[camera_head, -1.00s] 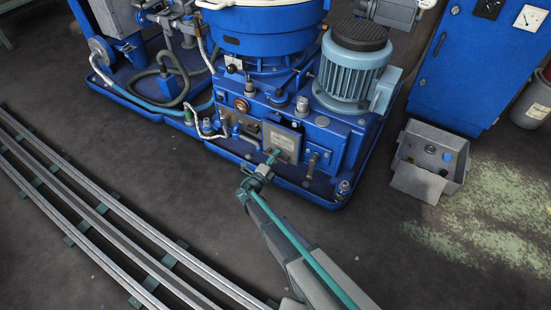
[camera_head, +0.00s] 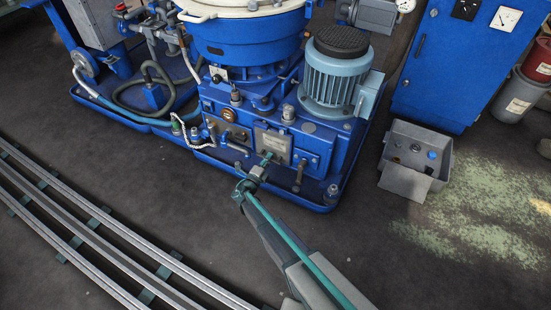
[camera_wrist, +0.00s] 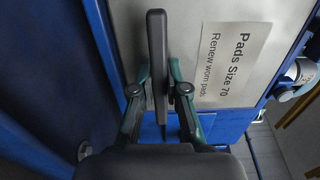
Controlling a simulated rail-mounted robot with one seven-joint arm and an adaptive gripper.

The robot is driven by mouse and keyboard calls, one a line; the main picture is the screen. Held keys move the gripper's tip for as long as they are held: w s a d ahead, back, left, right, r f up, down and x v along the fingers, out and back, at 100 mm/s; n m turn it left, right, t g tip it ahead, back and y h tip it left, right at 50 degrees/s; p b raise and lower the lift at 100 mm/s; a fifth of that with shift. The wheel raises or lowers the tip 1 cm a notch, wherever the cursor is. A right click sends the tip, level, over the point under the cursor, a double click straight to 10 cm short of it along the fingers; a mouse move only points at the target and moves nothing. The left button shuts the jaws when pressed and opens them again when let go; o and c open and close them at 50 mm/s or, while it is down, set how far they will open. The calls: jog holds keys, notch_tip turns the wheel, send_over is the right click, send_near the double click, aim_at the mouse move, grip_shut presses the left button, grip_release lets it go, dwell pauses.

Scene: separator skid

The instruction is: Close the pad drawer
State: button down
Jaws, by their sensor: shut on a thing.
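The pad drawer's grey front (camera_head: 273,146) is set in the blue base of the separator, below the motor. In the wrist view the grey front (camera_wrist: 190,18) fills the upper middle, with a pale label (camera_wrist: 230,62) reading "Pads Size 70, Renew worn pads". A dark upright bar handle (camera_wrist: 157,40) stands out from it. My gripper (camera_wrist: 158,78) is shut on this handle, one teal finger on each side. In the head view my gripper (camera_head: 264,162) reaches the front from below. How far the drawer stands out is hard to tell.
The blue separator base (camera_head: 225,150) surrounds the drawer, with the motor (camera_head: 336,75) above right. A grey open box (camera_head: 414,160) stands on the floor to the right, before a blue cabinet (camera_head: 450,70). Rails (camera_head: 75,225) run along the left. Floor in front is clear.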

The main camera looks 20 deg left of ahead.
jog(key=shift+w, duration=0.25)
jog(key=c, duration=1.2)
grip_release()
jog(key=shift+w, duration=0.1)
jog(key=shift+o, duration=0.2)
jog(key=shift+s, duration=0.2)
jog(key=s+a, duration=0.1)
jog(key=s, duration=1)
jog(key=shift+s+a, duration=0.2)
jog(key=shift+s, duration=0.15)
